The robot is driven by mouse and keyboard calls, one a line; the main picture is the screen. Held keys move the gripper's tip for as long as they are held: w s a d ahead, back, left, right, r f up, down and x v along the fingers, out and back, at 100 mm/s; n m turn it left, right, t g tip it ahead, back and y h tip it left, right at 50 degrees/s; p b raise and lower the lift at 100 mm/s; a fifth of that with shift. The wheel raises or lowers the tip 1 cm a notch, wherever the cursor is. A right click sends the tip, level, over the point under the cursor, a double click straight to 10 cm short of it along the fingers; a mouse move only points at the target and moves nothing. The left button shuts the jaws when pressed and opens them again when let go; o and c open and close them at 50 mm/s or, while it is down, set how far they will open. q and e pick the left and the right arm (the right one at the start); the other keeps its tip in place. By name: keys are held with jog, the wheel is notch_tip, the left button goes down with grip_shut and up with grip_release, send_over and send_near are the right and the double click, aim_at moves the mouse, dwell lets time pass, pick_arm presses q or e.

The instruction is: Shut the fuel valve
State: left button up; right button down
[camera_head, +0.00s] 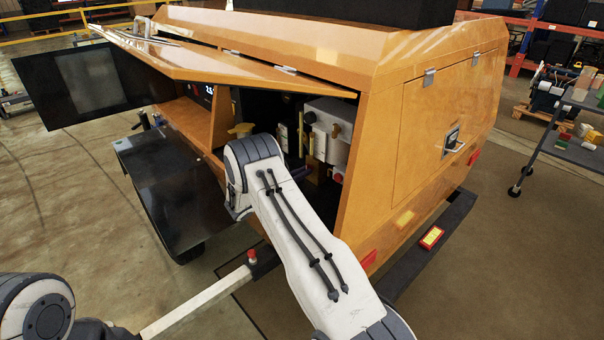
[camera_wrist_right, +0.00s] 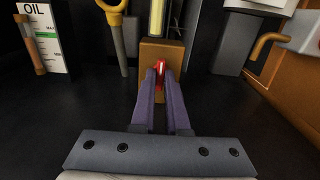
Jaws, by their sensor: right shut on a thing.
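In the right wrist view, a small red handle (camera_wrist_right: 161,66), which looks like the fuel valve's, sits at a brass-coloured block (camera_wrist_right: 148,52). A pale yellow tube (camera_wrist_right: 157,16) stands above the block. My right gripper (camera_wrist_right: 160,76) has its two purple fingers closed on either side of the red handle. The fingers hide part of the handle, so I cannot tell its angle to the tube. In the head view my right arm reaches into the open side of the orange machine (camera_head: 427,120) and hides the valve. My left gripper is out of view.
A yellow-handled rod (camera_wrist_right: 113,16) and a white OIL label (camera_wrist_right: 42,38) are left of the valve. A bent copper-coloured pipe (camera_wrist_right: 268,42) is to the right. The raised orange door (camera_head: 230,68) hangs over the opening. A black panel (camera_head: 165,185) sticks out below.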

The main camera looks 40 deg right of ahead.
jog(key=c, duration=0.9)
grip_release()
jog(key=shift+d, duration=0.1)
jog(key=a, duration=0.7)
jog(key=a+b, duration=0.1)
jog(key=a, duration=0.2)
jog(key=shift+s+a, duration=0.3)
jog(key=shift+s, duration=0.1)
